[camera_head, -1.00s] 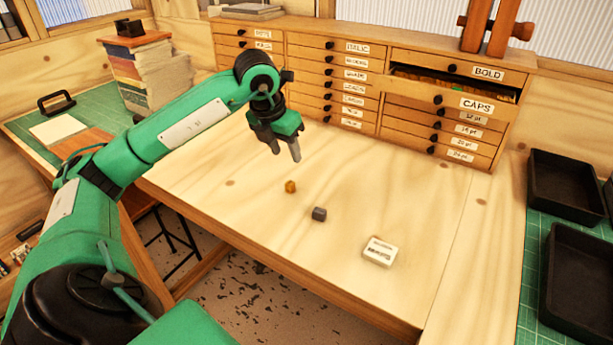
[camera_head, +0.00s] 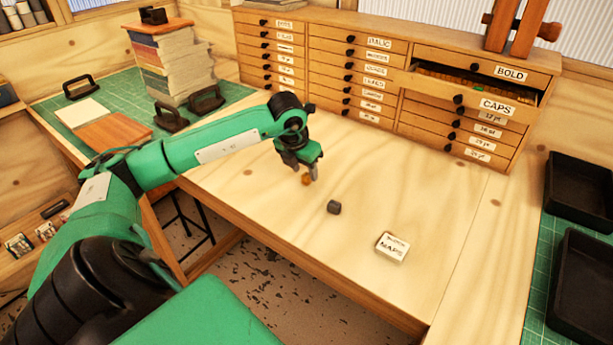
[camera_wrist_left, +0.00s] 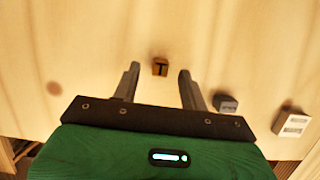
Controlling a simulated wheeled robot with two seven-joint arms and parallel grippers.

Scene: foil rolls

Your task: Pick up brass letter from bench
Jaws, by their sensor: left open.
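The brass letter (camera_head: 305,180) is a small golden-brown block on the wooden bench (camera_head: 420,200). In the left wrist view the brass letter (camera_wrist_left: 160,67) shows a dark T on its face and lies between the lines of the fingers, just beyond their tips. My left gripper (camera_head: 308,173) points down at it, and its fingers partly cover it in the head view. The same gripper (camera_wrist_left: 158,72) is open and empty in the wrist view. My right gripper is not in view.
A grey block (camera_head: 334,207) sits just right of the brass letter, and a white labelled block (camera_head: 392,247) lies further right. A drawer cabinet (camera_head: 365,80) lines the back, its CAPS drawer (camera_head: 485,104) pulled out. Black trays (camera_head: 580,190) stand at the right.

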